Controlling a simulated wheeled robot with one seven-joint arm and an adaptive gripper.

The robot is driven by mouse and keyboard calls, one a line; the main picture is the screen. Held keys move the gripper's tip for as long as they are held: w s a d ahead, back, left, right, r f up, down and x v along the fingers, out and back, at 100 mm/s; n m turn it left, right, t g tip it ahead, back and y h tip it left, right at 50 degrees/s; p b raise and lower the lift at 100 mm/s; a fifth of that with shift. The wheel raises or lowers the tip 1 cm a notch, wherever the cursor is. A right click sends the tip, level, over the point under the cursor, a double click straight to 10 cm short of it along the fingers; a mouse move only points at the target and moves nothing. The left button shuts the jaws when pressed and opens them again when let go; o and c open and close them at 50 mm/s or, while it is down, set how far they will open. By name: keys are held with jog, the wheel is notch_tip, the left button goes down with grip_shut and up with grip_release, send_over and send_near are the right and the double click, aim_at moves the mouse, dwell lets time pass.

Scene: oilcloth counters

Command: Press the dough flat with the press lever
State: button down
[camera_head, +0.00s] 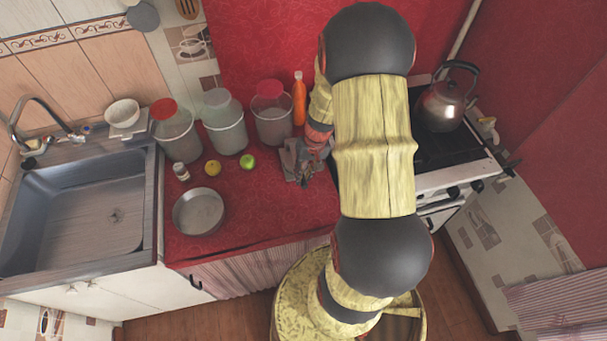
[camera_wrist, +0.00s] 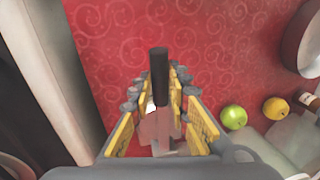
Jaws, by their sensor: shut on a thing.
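The press lever (camera_wrist: 160,75) shows in the wrist view as a dark upright bar between the fingers of my gripper (camera_wrist: 158,98). My gripper is shut on it, and the bar's dark end sticks out past the fingertips. A pinkish-grey part (camera_wrist: 160,130) shows lower between the yellow pads. In the head view my gripper (camera_head: 304,163) is at the right part of the red counter, over a grey object that seems to be the press. My arm partly covers this spot. I cannot make out the dough in either view.
A green apple (camera_head: 248,161), a yellow fruit (camera_head: 212,168), a small jar (camera_head: 181,172) and a round pan (camera_head: 199,211) lie left of my gripper. Large jars (camera_head: 224,125) and an orange bottle (camera_head: 299,98) stand behind. The stove with a kettle (camera_head: 443,105) is right, the sink (camera_head: 88,212) left.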

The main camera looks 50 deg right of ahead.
jog(key=shift+f, duration=0.1)
jog(key=shift+f+t+b, duration=0.3)
jog(key=shift+f+b, duration=0.2)
jog(key=shift+b, duration=0.65)
jog(key=shift+s+a+f+t+h+b, duration=0.25)
jog(key=shift+f+b, duration=0.35)
jog(key=shift+b, duration=0.5)
jog(key=c, duration=2.2)
grip_release()
jog(key=o, duration=0.3)
jog(key=shift+d, duration=0.2)
jog(key=shift+o, duration=1.1)
jog(key=shift+r, duration=0.1)
jog(key=shift+w, duration=0.1)
